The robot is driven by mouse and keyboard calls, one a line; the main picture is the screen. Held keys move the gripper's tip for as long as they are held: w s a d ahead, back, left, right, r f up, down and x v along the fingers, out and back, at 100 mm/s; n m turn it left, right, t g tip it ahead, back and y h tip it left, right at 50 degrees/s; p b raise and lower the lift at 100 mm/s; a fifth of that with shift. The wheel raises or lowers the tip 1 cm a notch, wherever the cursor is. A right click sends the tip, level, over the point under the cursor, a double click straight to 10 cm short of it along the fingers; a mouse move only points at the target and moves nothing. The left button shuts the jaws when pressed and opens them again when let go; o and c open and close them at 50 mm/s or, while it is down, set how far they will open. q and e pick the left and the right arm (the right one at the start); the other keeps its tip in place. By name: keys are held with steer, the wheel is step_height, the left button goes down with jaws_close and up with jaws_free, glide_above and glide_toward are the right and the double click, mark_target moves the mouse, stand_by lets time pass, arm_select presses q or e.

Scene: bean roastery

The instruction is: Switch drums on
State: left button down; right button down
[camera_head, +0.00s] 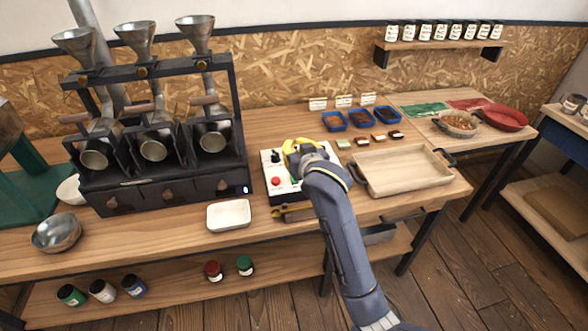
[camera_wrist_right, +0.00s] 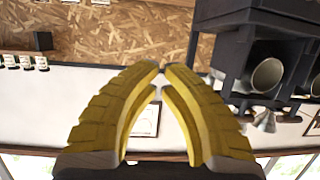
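The black roaster (camera_head: 165,183) stands at the left of the bench, with three metal drums (camera_head: 212,142) side by side under funnels. To its right is a white control box (camera_head: 268,166) with a red button (camera_head: 276,181) and a dark knob (camera_head: 276,157). My right gripper (camera_head: 287,148), with yellow fingers, is over the back part of this box and hides some of it. In the wrist view its fingertips (camera_wrist_right: 162,67) come together with nothing seen between them. I cannot tell whether it touches the box. My left gripper is not in view.
A wooden tray (camera_head: 395,172) is right of the box; small blue bins (camera_head: 361,119) stand behind it. A white dish (camera_head: 229,214) and a metal bowl (camera_head: 56,232) are at the front. Several jars (camera_head: 103,291) are on the lower shelf. Bare bench lies between bowl and dish.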

steer(key=f+g, duration=0.1)
steer(key=s+f+g+h, duration=0.1)
steer(key=s+d+f+g, duration=0.1)
steer(key=g, duration=0.1)
steer(key=shift+d+f+m, duration=0.1)
steer(key=shift+f+m, duration=0.2)
steer(key=shift+f, duration=0.1)
steer(key=shift+w, duration=0.1)
steer(key=x, duration=1)
steer(key=shift+d, duration=0.2)
step_height(320, 180, down, 2)
steer(key=shift+w+f, duration=0.1)
steer(key=shift+w, duration=0.05)
steer(key=shift+w+f, duration=0.1)
steer(key=shift+f, duration=0.8)
steer(key=shift+a, duration=0.1)
